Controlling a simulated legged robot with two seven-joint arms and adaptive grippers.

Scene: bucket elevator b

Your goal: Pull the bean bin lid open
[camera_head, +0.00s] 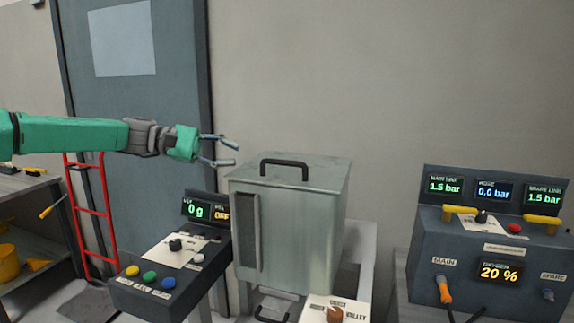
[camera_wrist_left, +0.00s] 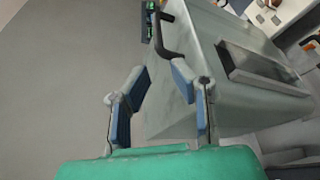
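The bean bin (camera_head: 285,235) is a grey metal box with a lid (camera_head: 318,171) lying flat and closed on top. A black handle (camera_head: 284,163) stands up from the lid. My left gripper (camera_head: 233,153) is open and empty, just left of the handle and slightly above the lid's left edge. In the left wrist view, the open fingers (camera_wrist_left: 160,88) point towards the bin, with the black handle (camera_wrist_left: 172,38) beyond the fingertips, apart from them. The bin's side (camera_wrist_left: 240,60) fills the right part of that view. My right gripper is not in view.
A control box (camera_head: 170,265) with coloured buttons and displays stands left of the bin. A gauge panel (camera_head: 490,250) stands at the right. A red hand truck (camera_head: 92,215) leans by the grey door (camera_head: 130,105). The space above the lid is clear.

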